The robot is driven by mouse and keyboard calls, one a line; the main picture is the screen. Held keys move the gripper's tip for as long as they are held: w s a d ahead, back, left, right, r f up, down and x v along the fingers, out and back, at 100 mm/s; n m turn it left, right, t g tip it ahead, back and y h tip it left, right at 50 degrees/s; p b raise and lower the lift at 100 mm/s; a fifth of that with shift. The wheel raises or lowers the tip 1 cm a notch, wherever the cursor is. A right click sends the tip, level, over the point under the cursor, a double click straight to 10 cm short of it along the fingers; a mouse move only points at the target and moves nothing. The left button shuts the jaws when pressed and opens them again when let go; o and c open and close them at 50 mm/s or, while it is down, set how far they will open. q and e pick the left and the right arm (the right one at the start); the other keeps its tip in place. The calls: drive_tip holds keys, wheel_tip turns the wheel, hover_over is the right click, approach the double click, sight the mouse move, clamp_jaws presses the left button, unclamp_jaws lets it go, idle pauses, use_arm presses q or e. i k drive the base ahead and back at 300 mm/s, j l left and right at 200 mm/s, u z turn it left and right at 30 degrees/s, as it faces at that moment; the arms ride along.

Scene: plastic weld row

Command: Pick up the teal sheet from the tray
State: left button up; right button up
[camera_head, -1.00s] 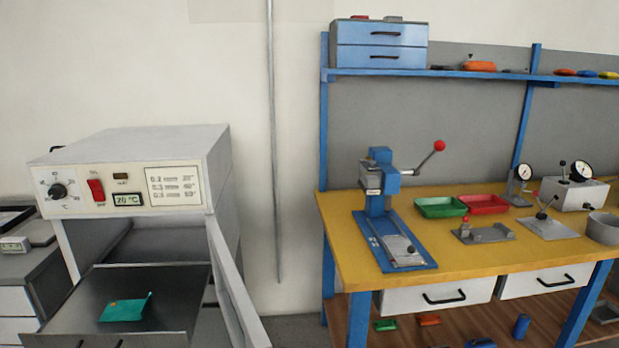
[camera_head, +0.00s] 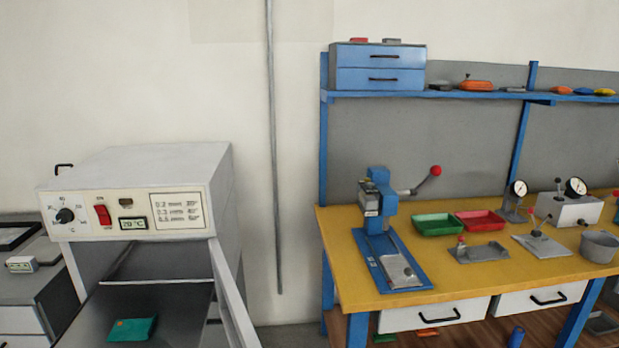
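The teal sheet (camera_head: 133,329) lies on the dark grey tray (camera_head: 185,308) of the oven-like machine (camera_head: 130,212) at the lower left. It is a small flat piece with a small orange mark near its upper left corner. The tray's front is cut off by the bottom of the picture. Neither of my grippers shows in the head view.
To the right is a yellow-topped workbench (camera_head: 340,262) with a blue lever press (camera_head: 378,215), a green tray (camera_head: 437,222), a red tray (camera_head: 481,219) and gauges. A shelf (camera_head: 460,95) holds small items. Grey drawers (camera_head: 25,295) stand at the far left.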

sight(138, 330)
drive_tip(key=u, duration=1.3)
drive_tip(key=z, duration=0.8)
drive_tip(key=i+j+z, duration=0.2)
drive_tip(key=j+z, duration=0.25)
drive_tip(key=j, duration=0.2)
drive_tip(key=i+j+z, duration=0.1)
drive_tip(key=j+z, duration=0.35)
drive_tip(key=j, duration=0.25)
drive_tip(key=j+z, duration=0.5)
drive_tip(key=j, duration=0.2)
drive_tip(key=k, duration=0.05)
